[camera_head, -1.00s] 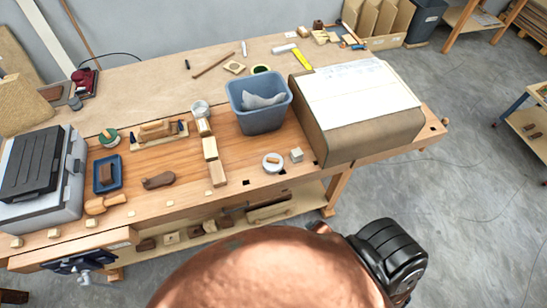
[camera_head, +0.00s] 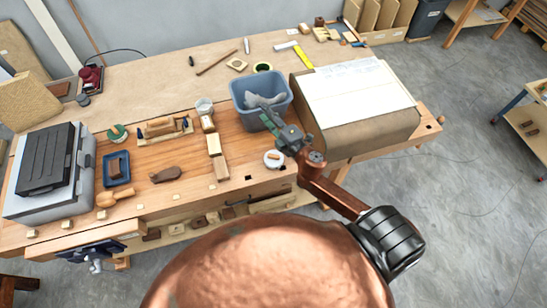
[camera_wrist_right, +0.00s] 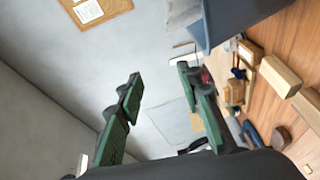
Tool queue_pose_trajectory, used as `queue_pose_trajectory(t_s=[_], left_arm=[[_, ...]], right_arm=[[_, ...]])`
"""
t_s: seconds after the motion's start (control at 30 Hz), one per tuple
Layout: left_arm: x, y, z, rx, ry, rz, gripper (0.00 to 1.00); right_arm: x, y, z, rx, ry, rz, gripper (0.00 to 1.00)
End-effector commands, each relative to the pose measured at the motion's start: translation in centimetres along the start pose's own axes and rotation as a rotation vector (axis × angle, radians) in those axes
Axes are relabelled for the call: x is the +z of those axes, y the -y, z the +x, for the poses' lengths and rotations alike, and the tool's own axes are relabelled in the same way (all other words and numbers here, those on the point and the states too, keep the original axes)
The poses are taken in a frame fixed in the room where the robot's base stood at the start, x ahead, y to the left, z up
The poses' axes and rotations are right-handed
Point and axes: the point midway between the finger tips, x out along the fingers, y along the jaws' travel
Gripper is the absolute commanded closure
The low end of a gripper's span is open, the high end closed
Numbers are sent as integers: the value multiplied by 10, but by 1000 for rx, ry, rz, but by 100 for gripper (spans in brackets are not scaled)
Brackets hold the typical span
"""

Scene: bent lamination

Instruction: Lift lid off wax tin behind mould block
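I cannot tell for certain which thing is the wax tin or the mould block. A small round white tin (camera_head: 272,159) with something brown on top sits near the bench's front edge. A pale round tin (camera_head: 204,106) stands at the far end of a row of pale wood blocks (camera_head: 214,146). A green-rimmed round item (camera_head: 262,67) lies behind the blue bin. My right gripper (camera_head: 281,128) is in front of the bin, above and just beyond the white tin. In the right wrist view it is open (camera_wrist_right: 158,75), with nothing between its fingers. My left gripper is out of view.
A blue bin (camera_head: 250,106) with grey cloth stands close to my right gripper. A large brown block (camera_head: 365,133) topped with a white sheet (camera_head: 357,92) is to its right. A grey case (camera_head: 45,178), blue tray (camera_head: 117,168) and plane (camera_head: 161,128) occupy the left.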

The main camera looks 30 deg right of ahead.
Motion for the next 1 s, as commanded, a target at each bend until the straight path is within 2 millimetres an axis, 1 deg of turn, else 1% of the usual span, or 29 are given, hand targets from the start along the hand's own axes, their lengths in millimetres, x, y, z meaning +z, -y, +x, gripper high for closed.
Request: queue_pose_trajectory(t_s=[0.03, 0.07, 0.1, 0.17, 0.2, 0.27, 0.3, 0.37, 0.4, 0.47, 0.5, 0.6, 0.7, 0.8, 1.0], left_arm=[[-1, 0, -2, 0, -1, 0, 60], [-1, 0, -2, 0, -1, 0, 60], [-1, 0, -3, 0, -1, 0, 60], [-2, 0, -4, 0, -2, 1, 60], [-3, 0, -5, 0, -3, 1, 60], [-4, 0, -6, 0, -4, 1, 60], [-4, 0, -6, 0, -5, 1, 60], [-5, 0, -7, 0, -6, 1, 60], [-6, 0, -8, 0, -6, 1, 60], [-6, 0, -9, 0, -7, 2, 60], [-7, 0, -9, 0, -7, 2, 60], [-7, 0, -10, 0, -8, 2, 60], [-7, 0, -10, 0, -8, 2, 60], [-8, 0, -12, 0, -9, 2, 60], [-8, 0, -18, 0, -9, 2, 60]], right_arm=[[-32, -18, 11, 46, -133, -173, 67], [-52, -22, 14, 66, -213, -273, 67], [-77, -24, 15, 88, -320, -412, 67], [-108, -14, 12, 103, -480, -618, 67], [-123, -2, 8, 102, -584, -757, 67], [-135, 24, -1, 81, -739, -963, 67], [-134, 44, -8, 54, -835, -1096, 67], [-120, 74, -18, -6, -971, -1278, 67], [-104, 92, -24, -56, -1051, -1386, 67], [-76, 114, -33, -140, -1157, -1525, 67], [-54, 125, -38, -198, -1215, -1603, 67], [-7, 140, -49, -330, -1323, -1740, 67], [24, 146, -56, -419, -1384, -1811, 67], [36, 151, -58, -458, -1408, -1835, 67], [34, 171, -53, -462, -1413, -1835, 67]])
